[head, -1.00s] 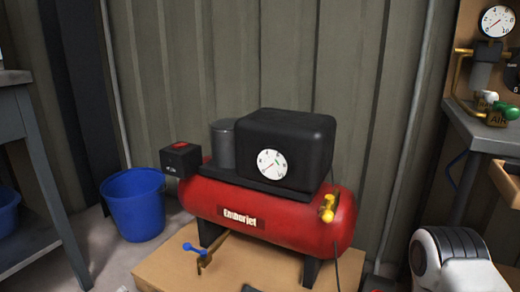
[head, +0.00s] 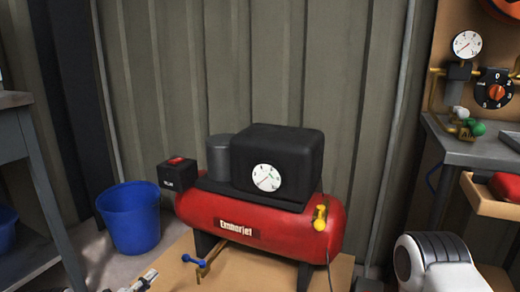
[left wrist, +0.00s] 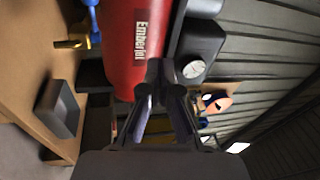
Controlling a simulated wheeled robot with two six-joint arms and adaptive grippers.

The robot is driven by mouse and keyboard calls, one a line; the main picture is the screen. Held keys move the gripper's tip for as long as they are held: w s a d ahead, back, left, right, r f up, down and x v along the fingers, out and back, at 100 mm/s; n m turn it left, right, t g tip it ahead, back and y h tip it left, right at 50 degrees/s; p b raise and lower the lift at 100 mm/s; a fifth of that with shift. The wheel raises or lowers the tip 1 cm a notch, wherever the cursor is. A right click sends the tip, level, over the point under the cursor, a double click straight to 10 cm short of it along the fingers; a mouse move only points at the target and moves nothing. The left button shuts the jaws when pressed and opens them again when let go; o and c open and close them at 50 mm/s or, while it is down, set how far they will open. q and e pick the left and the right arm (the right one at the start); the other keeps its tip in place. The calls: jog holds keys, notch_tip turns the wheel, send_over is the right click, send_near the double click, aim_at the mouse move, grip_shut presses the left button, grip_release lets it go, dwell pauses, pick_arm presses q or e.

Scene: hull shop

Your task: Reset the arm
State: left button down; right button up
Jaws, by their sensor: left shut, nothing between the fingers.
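My left gripper (head: 148,275) shows only in part at the bottom left of the head view, in front of the plywood board and near the blue-handled valve (head: 193,259). In the left wrist view its fingers (left wrist: 163,72) are together and empty. They point toward the red compressor tank (head: 262,226), which also shows in the wrist view (left wrist: 122,45); I cannot tell the gap. A white rounded link of my arm stands at the lower right of the head view. My right gripper is out of view.
The compressor stands on a plywood board (head: 178,248) against a corrugated wall. A blue bucket (head: 131,222) is left of it, beside a grey table (head: 14,147). At right are a grey bench (head: 468,152), a gauge panel and an open wooden drawer (head: 492,203).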

pick_arm(q)
jog(key=s+d+f+n+g+y+p, duration=0.2)
jog(key=s+d+n+g+y, duration=0.1)
jog(key=s+d+n, duration=0.3)
jog(key=s+d+f+n+g+y+p, duration=0.2)
jog(key=s+d+f+n+g+y, duration=0.1)
jog(key=s+d+n, duration=0.3)
jog(key=s+a+f+n+g+y, duration=0.15)
jog(key=s+n+g, duration=0.45)
jog(key=s, duration=1.1)
jog(key=s+a+f+n+g+y, duration=0.15)
jog(key=s+n+g, duration=0.4)
jog(key=s, duration=1.25)
notch_tip(320, 180, up, 38)
jog(key=p, duration=3.7)
jog(key=shift+w+d+y+p, duration=0.2)
jog(key=shift+w+y+p, duration=0.15)
jog(key=shift+w+y, duration=0.1)
jog(key=shift+r+m, duration=0.15)
jog(key=shift+m, duration=0.1)
